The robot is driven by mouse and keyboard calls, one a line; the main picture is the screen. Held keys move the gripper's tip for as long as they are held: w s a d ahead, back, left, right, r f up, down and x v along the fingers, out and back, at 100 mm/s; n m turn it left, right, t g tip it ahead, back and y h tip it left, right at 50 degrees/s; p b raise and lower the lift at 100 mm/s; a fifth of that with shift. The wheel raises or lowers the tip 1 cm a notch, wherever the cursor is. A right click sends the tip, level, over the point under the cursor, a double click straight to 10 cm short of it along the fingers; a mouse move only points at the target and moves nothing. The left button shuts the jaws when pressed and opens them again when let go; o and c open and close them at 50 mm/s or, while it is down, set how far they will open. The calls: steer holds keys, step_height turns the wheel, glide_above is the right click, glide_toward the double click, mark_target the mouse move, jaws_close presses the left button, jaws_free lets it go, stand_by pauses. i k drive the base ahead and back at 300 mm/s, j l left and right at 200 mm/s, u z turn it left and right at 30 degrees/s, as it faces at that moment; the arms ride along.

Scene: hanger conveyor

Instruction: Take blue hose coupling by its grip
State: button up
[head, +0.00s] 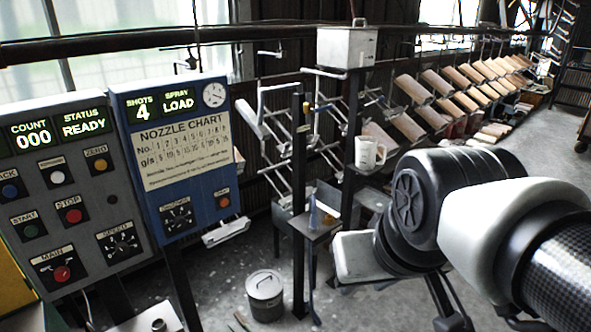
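A small upright blue item (312,210) stands at the left of a narrow grey shelf (318,231) near the middle of the head view. It may be the blue hose coupling, but it is too small to tell, and I cannot make out its grip. My arm reaches in from the lower right and ends in a large black joint, to the right of the shelf and apart from the blue item in the picture. I cannot make out my gripper's fingers.
A control panel (75,190) and a blue nozzle-chart panel (180,150) stand at left. A lidded grey can (265,294) is on the floor. A white jug (368,153) and a metal box (346,47) sit behind the shelf. Conveyor racks run back right.

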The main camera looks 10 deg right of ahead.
mark_target(314, 220)
steer(key=z, duration=0.1)
steer(key=i+l, duration=0.2)
steer(key=i, duration=0.3)
steer(key=i+l, duration=0.15)
steer(key=i, duration=0.35)
steer(key=i+l+u, duration=0.1)
steer(key=i, duration=0.4)
steer(key=i+l, duration=0.3)
steer(key=i, duration=0.2)
